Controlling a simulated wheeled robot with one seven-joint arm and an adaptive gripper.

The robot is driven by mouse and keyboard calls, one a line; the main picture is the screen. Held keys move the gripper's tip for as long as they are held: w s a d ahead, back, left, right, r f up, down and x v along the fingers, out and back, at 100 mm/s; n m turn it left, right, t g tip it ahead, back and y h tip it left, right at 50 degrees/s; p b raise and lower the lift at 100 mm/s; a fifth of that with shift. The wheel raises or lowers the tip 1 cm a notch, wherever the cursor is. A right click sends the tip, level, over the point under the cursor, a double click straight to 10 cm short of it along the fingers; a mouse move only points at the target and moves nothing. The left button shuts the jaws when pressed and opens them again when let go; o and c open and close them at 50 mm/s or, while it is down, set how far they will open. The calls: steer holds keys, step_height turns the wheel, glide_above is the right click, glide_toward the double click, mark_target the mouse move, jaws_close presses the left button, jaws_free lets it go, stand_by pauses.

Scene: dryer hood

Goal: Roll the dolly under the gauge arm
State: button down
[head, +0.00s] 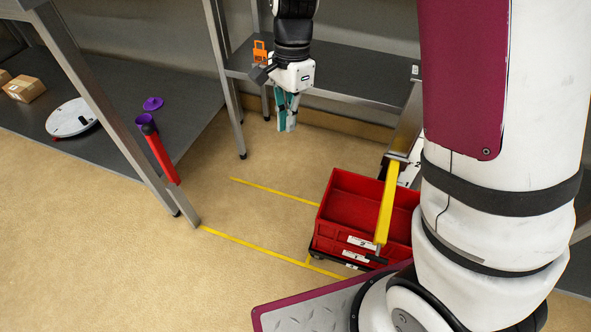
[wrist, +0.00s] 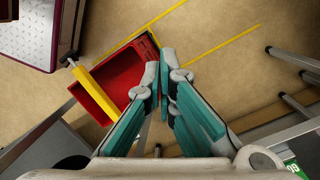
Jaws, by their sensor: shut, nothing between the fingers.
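The dolly (head: 318,255) shows as a low dark base under stacked red crates (head: 337,221), labelled "2" above "1", on the floor at lower centre right. The crates also show in the wrist view (wrist: 129,82). The gauge arm appears to be the yellow bar (head: 386,205) with a dark end, reaching from a metal post. In both views it crosses over part of the open top crate; its height above the rim is unclear. My gripper (head: 287,130) is shut and empty, up and left of the crates, apart from them. Its teal fingers (wrist: 162,75) meet in the wrist view.
Yellow floor lines (head: 273,191) (head: 265,251) form a lane left of the crates. A metal shelf (head: 345,75) stands behind my gripper. A bench (head: 190,110) with a leg stands left. My base and column crowd the right. Floor at lower left is clear.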

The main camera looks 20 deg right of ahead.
steer(key=w+a+f+m+h, duration=0.1)
steer(key=w+f+m, duration=0.2)
steer(key=f, duration=0.8)
steer(key=w+a+f+m+h, duration=0.1)
steer(key=w+f+m, duration=0.25)
steer(key=f, duration=0.75)
steer(key=s+d+f+m+b, duration=0.1)
steer(key=s+d+f, duration=0.1)
steer(key=f, duration=0.8)
steer(key=s+d+f+m+h+b, duration=0.1)
steer(key=s+d+f+m, duration=0.1)
steer(key=f, duration=0.8)
steer(key=s+d+f+m+b, duration=0.1)
steer(key=d+f, duration=0.3)
steer(key=f, duration=0.7)
steer(key=shift+s+d+m+g+h+b, duration=0.25)
steer(key=shift+s+m+h, duration=0.2)
steer(key=shift+s, duration=0.4)
